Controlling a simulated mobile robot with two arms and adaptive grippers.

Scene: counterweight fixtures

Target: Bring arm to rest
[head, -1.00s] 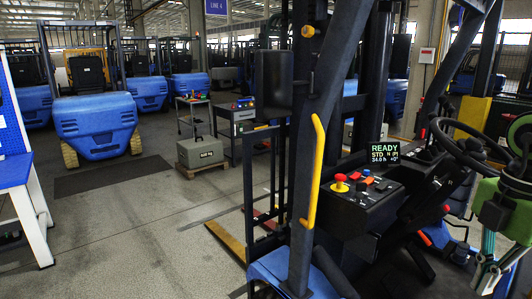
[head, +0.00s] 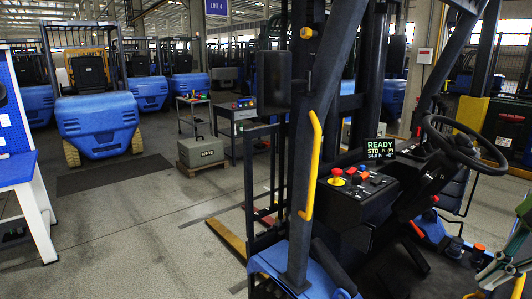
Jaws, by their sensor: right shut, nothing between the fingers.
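My right gripper (head: 503,274) shows at the bottom right corner, cut by the frame's edge. Its fingers are shut with nothing between them. A piece of the green right arm (head: 526,213) shows above it at the right edge. The gripper is low beside the forklift's (head: 298,200) seat area, to the right of the control console (head: 350,200). I cannot tell whether it touches anything. My left gripper is not in view.
The forklift's steering wheel (head: 466,143), lit READY display (head: 381,148) and yellow grab handle (head: 313,165) stand close by. A grey weight block (head: 200,151) sits on a pallet. Blue trucks (head: 97,125) stand behind. Open floor (head: 130,240) lies at left.

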